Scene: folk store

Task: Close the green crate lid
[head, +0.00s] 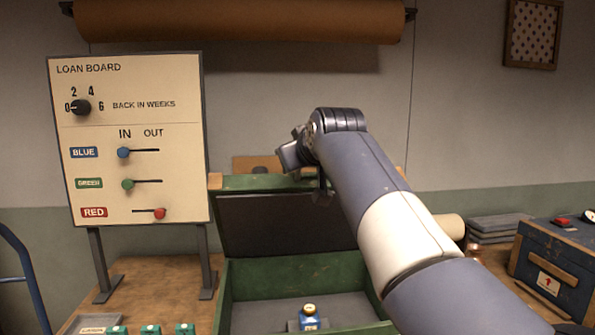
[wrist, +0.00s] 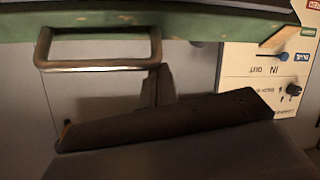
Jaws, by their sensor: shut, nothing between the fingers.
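The green crate (head: 290,271) stands on the bench in the head view, its front part cut off by the picture's lower edge. Its lid (head: 262,183) is raised, with the dark inner face (head: 275,225) towards me. In the wrist view the lid's green edge (wrist: 190,25) crosses the top, with a metal handle (wrist: 100,64) on it. My gripper (head: 322,194) is shut and empty at the right part of the lid's top edge, partly hidden by my arm. I cannot tell whether it touches the lid. A blue jar with a yellow cap (head: 309,318) is inside the crate.
The loan board (head: 130,140) stands left of the crate. A blue box (head: 555,268) and grey stacked slabs (head: 495,228) are to the right. A brown paper roll (head: 240,20) hangs on the wall above. Small green-topped items (head: 150,330) lie front left.

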